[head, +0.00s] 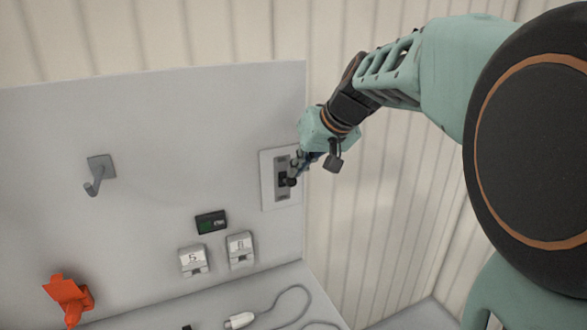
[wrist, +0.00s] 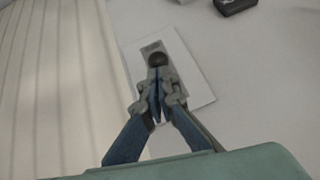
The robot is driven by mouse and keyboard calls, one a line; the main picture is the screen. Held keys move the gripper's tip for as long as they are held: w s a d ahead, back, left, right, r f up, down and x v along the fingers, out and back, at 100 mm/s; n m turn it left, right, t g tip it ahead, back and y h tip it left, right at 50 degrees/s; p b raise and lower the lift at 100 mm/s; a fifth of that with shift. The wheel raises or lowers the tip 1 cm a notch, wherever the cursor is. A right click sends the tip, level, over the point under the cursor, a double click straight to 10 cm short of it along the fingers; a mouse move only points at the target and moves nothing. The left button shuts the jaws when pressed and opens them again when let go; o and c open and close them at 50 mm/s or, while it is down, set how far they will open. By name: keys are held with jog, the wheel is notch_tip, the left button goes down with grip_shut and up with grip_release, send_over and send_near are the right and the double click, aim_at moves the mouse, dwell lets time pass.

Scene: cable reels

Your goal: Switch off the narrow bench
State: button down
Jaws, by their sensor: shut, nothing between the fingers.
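A pale switch plate (head: 268,190) with a grey slotted insert (head: 281,165) is fixed near the right edge of the grey upright panel. A lever with a round black knob (head: 291,182) sticks out of it. The knob also shows in the wrist view (wrist: 157,59), over the plate (wrist: 196,88). My gripper (head: 297,170) is shut and empty, with its fingertips (wrist: 158,84) right at the knob. I cannot tell whether they touch it. The fingers hide part of the plate and lever, so the lever's exact position is unclear.
A small dark display (head: 210,222) with a green patch sits left of the plate. Below it are two pale units marked 5 (head: 193,261) and 6 (head: 240,250). A grey hook (head: 99,174), an orange fitting (head: 69,300) and a white cable plug (head: 239,320) are farther off.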

jog(key=shift+s+f+t+b, duration=0.2)
jog(key=shift+f+t+b, duration=0.15)
jog(key=shift+b, duration=1.15)
jog(key=b, duration=0.3)
jog(key=f+t+b, duration=0.1)
jog(key=b, duration=0.2)
jog(key=shift+s+d+f+y, duration=0.15)
jog(key=shift+s+f+y, duration=0.15)
jog(key=shift+y, duration=0.1)
jog(key=t+b, duration=0.1)
jog(key=b, duration=0.6)
jog(key=shift+s+d+r+t+y, duration=0.1)
jog(key=shift+s+r+t+y, duration=0.1)
jog(key=shift+s+t+y, duration=0.15)
jog(key=shift+r, duration=0.1)
jog(key=shift+r+p, duration=0.4)
jog(key=shift+r, duration=0.25)
